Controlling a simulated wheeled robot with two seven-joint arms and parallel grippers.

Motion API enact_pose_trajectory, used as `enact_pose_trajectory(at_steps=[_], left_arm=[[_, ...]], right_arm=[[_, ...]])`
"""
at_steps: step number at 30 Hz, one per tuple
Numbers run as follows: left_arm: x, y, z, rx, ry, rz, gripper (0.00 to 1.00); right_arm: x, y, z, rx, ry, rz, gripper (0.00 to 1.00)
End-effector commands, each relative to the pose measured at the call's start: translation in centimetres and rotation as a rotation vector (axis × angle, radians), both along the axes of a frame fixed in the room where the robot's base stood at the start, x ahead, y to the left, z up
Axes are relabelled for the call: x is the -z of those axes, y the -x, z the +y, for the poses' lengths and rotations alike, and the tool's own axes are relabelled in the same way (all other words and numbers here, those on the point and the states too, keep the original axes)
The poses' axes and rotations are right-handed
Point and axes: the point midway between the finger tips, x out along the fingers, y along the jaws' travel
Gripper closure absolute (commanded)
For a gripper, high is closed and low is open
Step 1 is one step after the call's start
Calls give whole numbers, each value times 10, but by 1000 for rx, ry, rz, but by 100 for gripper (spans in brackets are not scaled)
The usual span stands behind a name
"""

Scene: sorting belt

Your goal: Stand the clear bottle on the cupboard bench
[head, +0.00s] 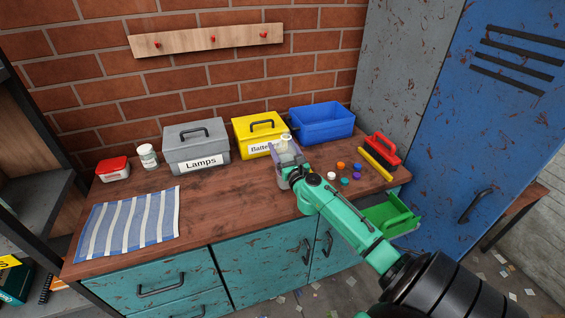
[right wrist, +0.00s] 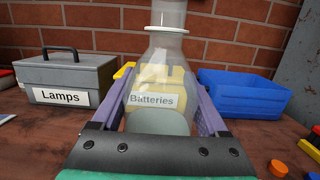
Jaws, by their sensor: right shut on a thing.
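The clear bottle (right wrist: 160,85) is upright between the fingers of my right gripper (right wrist: 160,115) in the right wrist view. The yellow box's label shows through it. In the head view the bottle (head: 286,142) shows just above my right gripper (head: 288,162), which is shut on it. They are over the right half of the brown wooden cupboard bench (head: 230,205), in front of the yellow box. The bottle's base is hidden, so I cannot tell whether it touches the bench top. My left gripper is not in view.
Behind stand the grey Lamps box (head: 196,146), the yellow Batteries box (head: 246,139) and a blue bin (head: 322,122). Several coloured caps (head: 340,166) and a red brush (head: 383,151) lie right. A striped cloth (head: 130,220) lies left. The bench's front middle is clear.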

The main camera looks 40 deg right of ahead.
Motion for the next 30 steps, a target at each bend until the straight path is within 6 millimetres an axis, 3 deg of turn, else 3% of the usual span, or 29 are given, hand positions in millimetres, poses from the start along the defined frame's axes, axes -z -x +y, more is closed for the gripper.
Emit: enact_pose_trajectory(at_steps=[1, 3, 13, 14, 15, 24, 30], left_arm=[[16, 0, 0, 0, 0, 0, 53], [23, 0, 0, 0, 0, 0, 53], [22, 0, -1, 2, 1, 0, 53], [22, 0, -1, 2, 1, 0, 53], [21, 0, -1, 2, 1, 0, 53], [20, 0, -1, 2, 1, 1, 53], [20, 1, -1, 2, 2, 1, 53]], right_arm=[[20, 0, 0, 1, -4, 1, 100], [31, 0, 0, 0, -2, 0, 100], [32, 0, 0, 0, -1, 1, 100], [31, 0, 0, 0, -1, 1, 16], [31, 0, 0, 0, -1, 1, 0], [30, 2, 1, 0, -2, 2, 0], [36, 28, 10, 0, -3, 4, 0]])
